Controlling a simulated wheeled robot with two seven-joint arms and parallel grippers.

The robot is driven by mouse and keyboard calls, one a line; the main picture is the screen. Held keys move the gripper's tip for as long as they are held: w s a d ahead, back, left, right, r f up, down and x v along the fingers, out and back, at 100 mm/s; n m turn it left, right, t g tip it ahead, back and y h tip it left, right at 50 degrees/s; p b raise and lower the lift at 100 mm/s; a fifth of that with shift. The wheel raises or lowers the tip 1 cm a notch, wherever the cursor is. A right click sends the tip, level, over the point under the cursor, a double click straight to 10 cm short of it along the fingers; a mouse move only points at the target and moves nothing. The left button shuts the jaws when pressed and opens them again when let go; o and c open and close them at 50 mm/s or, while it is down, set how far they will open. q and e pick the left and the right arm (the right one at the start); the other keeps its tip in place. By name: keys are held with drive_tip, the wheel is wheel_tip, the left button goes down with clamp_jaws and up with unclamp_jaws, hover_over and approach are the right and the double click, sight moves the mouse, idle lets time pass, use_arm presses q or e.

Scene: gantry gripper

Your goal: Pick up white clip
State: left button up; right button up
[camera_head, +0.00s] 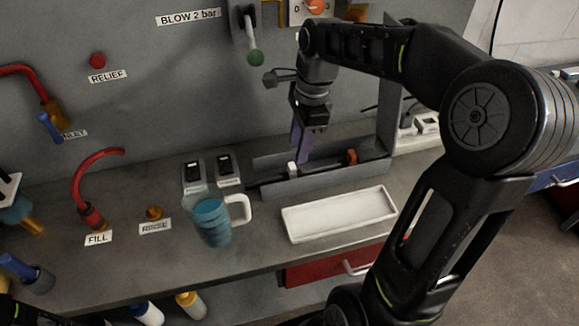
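A small white piece, likely the white clip (292,169), is in the grey trough (330,177) at the back of the bench. My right gripper (302,150) hangs above the trough, pointing down, with purple fingers. Its fingertips are close to the white clip, just to its right in the picture. I cannot tell whether they touch it. The fingers overlap from this angle, so their gap is hidden. My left gripper is not in view.
An orange piece (351,157) is in the trough farther right. A white tray (338,214) lies in front, with a blue-filled jug (211,219) to its left. A green-knobbed lever (255,57) is on the wall. The bench front is mostly clear.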

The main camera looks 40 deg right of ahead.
sight(293, 165)
drive_tip(key=shift+f, duration=0.1)
drive_tip(key=shift+w+a+f, duration=0.1)
drive_tip(key=shift+a+f, duration=0.05)
drive_tip(key=shift+f, duration=0.45)
drive_tip(key=shift+a+f, duration=0.1)
drive_tip(key=shift+f, duration=0.5)
drive_tip(key=f, duration=0.2)
drive_tip(key=a+f+p, duration=0.1)
drive_tip(key=f, duration=0.2)
drive_tip(key=shift+w, duration=0.1)
drive_tip(key=shift+c, duration=0.4)
clamp_jaws()
